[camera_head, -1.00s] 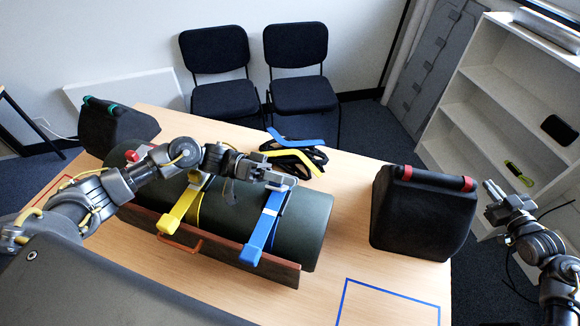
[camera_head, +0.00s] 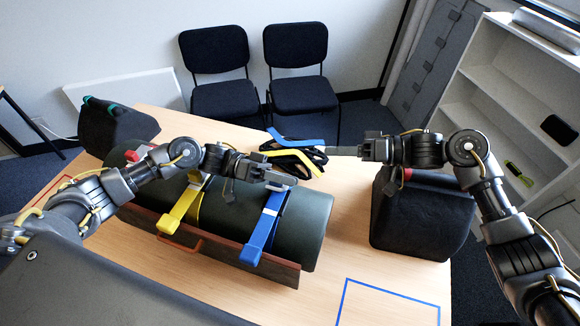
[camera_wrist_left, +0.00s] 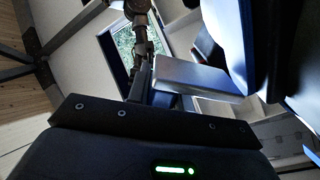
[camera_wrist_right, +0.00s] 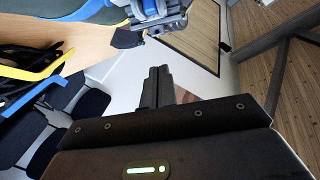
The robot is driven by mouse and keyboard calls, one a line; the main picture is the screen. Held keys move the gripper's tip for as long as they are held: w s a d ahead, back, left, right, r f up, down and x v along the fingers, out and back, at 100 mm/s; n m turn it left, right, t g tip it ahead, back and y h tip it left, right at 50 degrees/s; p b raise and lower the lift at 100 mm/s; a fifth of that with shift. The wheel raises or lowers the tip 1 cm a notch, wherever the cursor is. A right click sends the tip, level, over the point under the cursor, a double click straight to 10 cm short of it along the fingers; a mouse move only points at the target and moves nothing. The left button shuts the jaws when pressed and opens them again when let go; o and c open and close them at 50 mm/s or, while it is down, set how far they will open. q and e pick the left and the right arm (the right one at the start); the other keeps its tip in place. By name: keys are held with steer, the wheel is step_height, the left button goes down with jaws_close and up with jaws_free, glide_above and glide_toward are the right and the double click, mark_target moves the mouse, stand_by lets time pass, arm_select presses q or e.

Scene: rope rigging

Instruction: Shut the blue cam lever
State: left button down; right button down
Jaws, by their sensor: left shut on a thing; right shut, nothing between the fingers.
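The blue strap (camera_head: 268,222) runs over the green roll (camera_head: 305,225) and ends in a blue block at the front. The grey metal plate of the blue cam lever (camera_head: 288,180) shows on top of the roll. My left gripper (camera_head: 278,178) is shut on it and hides much of the buckle. In the left wrist view the metal plate (camera_wrist_left: 195,75) shows beside the fingers. My right gripper (camera_head: 345,150) is shut and empty, up and to the right of the lever, apart from it. Its closed fingers (camera_wrist_right: 157,88) show in the right wrist view.
A yellow strap (camera_head: 180,210) crosses the roll to the left. Loose blue, yellow and black straps (camera_head: 295,150) lie behind the roll. A black case with red trim (camera_head: 420,215) stands below my right arm. A blue outlined square (camera_head: 390,305) is clear.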

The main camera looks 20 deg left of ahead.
arm_select(q)
steer(key=shift+s+f, duration=0.15)
steer(key=shift+f, duration=0.05)
arm_select(e)
steer(key=shift+s+a+f, duration=0.75)
steer(key=shift+s+a, duration=0.05)
steer(key=shift+a, duration=0.85)
steer(key=shift+s+a+f, duration=0.7)
steer(key=shift+s+a, duration=0.15)
steer(key=shift+a, duration=0.75)
steer(key=shift+s+a+f, duration=0.75)
steer(key=shift+s+a, duration=0.05)
steer(key=shift+a, duration=0.85)
